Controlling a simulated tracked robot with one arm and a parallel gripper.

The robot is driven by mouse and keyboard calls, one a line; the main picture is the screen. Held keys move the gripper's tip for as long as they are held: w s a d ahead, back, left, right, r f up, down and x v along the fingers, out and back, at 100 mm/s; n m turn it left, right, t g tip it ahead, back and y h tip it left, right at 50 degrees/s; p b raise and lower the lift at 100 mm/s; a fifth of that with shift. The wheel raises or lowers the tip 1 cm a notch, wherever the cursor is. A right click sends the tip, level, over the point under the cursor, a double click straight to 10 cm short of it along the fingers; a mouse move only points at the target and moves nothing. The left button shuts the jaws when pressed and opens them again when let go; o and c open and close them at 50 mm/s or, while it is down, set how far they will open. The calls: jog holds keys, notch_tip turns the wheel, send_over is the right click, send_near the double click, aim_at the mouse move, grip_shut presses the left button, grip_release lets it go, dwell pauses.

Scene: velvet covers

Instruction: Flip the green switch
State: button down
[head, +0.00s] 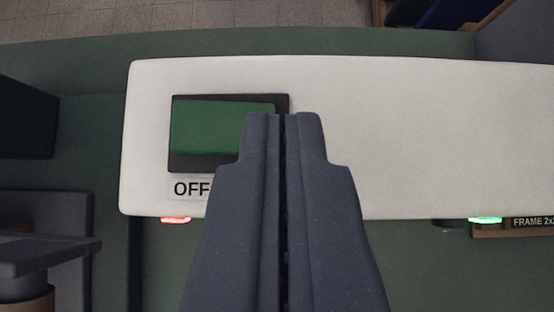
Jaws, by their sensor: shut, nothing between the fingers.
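The green switch (220,127) is a green rectangular rocker in a dark frame, set in the left part of a white panel (420,140). A label under it (187,188) reads "OFF"; anything further right on it is hidden behind my gripper. My gripper (283,116) is shut and empty. Its fingertips overlap the right edge of the switch in the head view and cover its lower right corner. I cannot tell whether they touch it.
A red light (175,220) glows below the panel at left, and a green light (485,219) at right beside a label reading "FRAME 2x2" or similar (533,222). Dark grey parts (45,245) stand at lower left. Tiled floor (180,18) shows beyond the green surface.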

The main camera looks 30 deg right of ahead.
jog(key=v, duration=0.6)
jog(key=shift+s+r, duration=0.2)
jog(key=shift+s, duration=0.2)
